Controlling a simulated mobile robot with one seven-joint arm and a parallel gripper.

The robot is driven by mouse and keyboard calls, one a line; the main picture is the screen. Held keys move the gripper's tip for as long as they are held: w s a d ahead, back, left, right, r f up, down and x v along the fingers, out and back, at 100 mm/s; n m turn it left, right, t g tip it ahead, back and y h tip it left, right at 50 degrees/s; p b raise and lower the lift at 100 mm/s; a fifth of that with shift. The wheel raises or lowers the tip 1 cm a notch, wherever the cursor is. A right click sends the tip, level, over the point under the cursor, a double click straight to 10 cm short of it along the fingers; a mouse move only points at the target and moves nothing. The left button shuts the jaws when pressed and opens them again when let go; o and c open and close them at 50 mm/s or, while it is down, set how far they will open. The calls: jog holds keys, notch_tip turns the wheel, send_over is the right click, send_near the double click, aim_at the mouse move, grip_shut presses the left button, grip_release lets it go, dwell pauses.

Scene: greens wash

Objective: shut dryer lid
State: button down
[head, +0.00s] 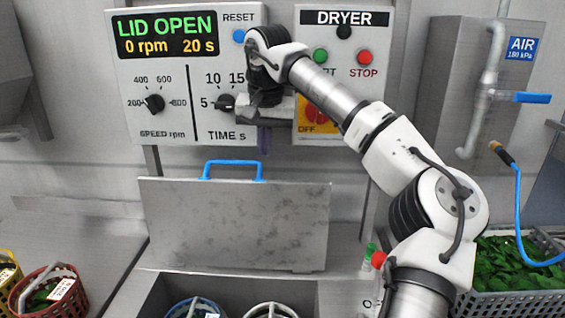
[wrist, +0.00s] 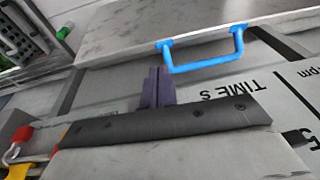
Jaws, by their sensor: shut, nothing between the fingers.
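The dryer lid (head: 235,225) is a grey metal panel standing raised and open at the back of the dryer opening. Its blue handle (head: 232,164) is on the top edge and also shows in the wrist view (wrist: 205,58). My gripper (head: 263,140) is above and a little right of the handle, in front of the control panels, apart from the lid. In the wrist view its dark purple fingers (wrist: 157,88) are together and empty, with a gap between them and the handle. The display (head: 166,34) reads LID OPEN, 0 rpm, 20 s.
The control box (head: 180,110) and DRYER box (head: 345,18) are close behind my gripper. Below the lid, the opening holds a blue-rimmed basket (head: 195,306) and a white-rimmed basket (head: 270,310). A grey crate of greens (head: 515,283) is at right, a red basket (head: 48,288) at left.

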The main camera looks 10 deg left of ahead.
jog(key=w+d+f+p, duration=0.1)
jog(key=w+d+f, duration=0.2)
jog(key=f, duration=0.5)
jog(key=shift+f+h+p, duration=0.3)
jog(key=shift+h+p, duration=0.05)
jog(key=shift+h, duration=0.05)
jog(key=shift+s+d, duration=0.1)
jog(key=shift+d, duration=0.1)
